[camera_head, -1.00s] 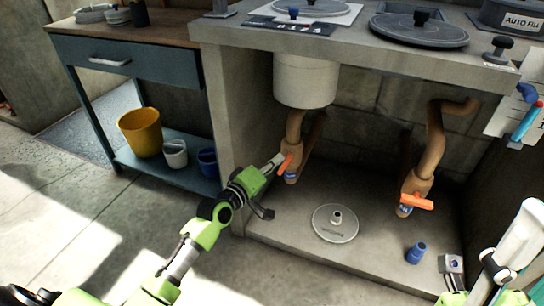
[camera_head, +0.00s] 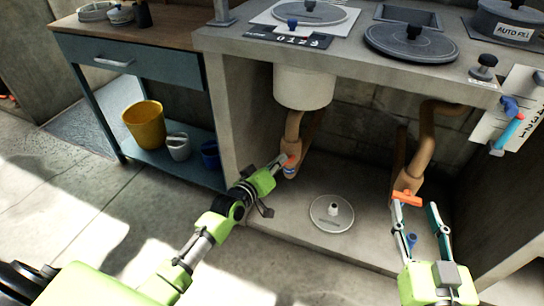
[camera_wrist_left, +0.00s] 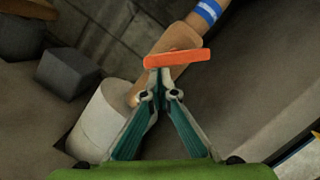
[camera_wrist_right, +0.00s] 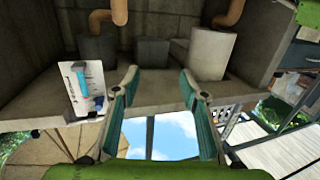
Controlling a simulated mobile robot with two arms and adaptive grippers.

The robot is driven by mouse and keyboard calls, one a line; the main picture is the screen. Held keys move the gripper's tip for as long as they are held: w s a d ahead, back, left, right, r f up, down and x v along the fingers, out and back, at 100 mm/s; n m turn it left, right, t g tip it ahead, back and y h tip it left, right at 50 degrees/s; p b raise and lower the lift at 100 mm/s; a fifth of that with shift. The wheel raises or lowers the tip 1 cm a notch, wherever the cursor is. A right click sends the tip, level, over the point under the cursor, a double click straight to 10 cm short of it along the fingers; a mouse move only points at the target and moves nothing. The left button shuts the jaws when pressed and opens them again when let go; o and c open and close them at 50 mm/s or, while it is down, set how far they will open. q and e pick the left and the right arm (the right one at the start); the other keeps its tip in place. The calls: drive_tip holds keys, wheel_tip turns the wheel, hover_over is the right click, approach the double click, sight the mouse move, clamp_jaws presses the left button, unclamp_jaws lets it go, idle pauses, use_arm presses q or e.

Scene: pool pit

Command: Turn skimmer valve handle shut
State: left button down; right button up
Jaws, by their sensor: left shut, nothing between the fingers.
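Two tan pipes drop into the pit, each with an orange valve handle; I cannot read which is the skimmer's. The left handle (camera_head: 292,161), under the white round basin (camera_head: 303,88), is at my left gripper (camera_head: 280,161). In the left wrist view this orange handle (camera_wrist_left: 178,58) lies crosswise just beyond the tips of my left gripper (camera_wrist_left: 161,76), which is shut with nothing between its fingers. Whether they touch is unclear. My right gripper (camera_head: 416,207) is open, its left finger overlapping the view of the right orange handle (camera_head: 407,198). In the right wrist view it is also open (camera_wrist_right: 158,78).
A white disc (camera_head: 331,212) lies on the pit floor, and a blue fitting (camera_head: 411,240) stands between my right fingers in view. The stone counter (camera_head: 350,60) overhangs the pit. A blue workbench (camera_head: 125,60) with a yellow bucket (camera_head: 145,124) stands at left.

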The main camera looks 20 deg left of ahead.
drive_tip(key=s+d+f+g+h+p, duration=0.3)
drive_tip(key=s+d+f+g+p, duration=0.15)
drive_tip(key=s+f+g, duration=0.9)
use_arm(q)
drive_tip(key=d+m+y, duration=0.1)
drive_tip(key=m, duration=0.2)
drive_tip(key=shift+d+p, duration=0.15)
drive_tip(key=shift+p, duration=0.15)
drive_tip(key=shift+d+y, duration=0.1)
drive_tip(key=shift+y, duration=0.2)
drive_tip(key=shift+d+m+p, duration=0.2)
drive_tip(key=shift+m+p, duration=0.6)
drive_tip(key=shift+p, duration=0.1)
use_arm(e)
drive_tip(key=s+d+f, duration=0.3)
drive_tip(key=s, duration=0.3)
use_arm(q)
drive_tip(key=shift+d+f+m+y+p, duration=0.35)
drive_tip(key=shift+m+y+p, duration=0.15)
drive_tip(key=shift+m+p, duration=0.1)
drive_tip(key=shift+f, duration=0.15)
use_arm(e)
drive_tip(key=x, duration=0.6)
drive_tip(key=shift+m+h, duration=0.3)
drive_tip(key=shift+h, duration=0.1)
drive_tip(key=shift+f+g, duration=0.1)
drive_tip(key=shift+g, duration=0.15)
use_arm(q)
drive_tip(key=shift+s, duration=0.1)
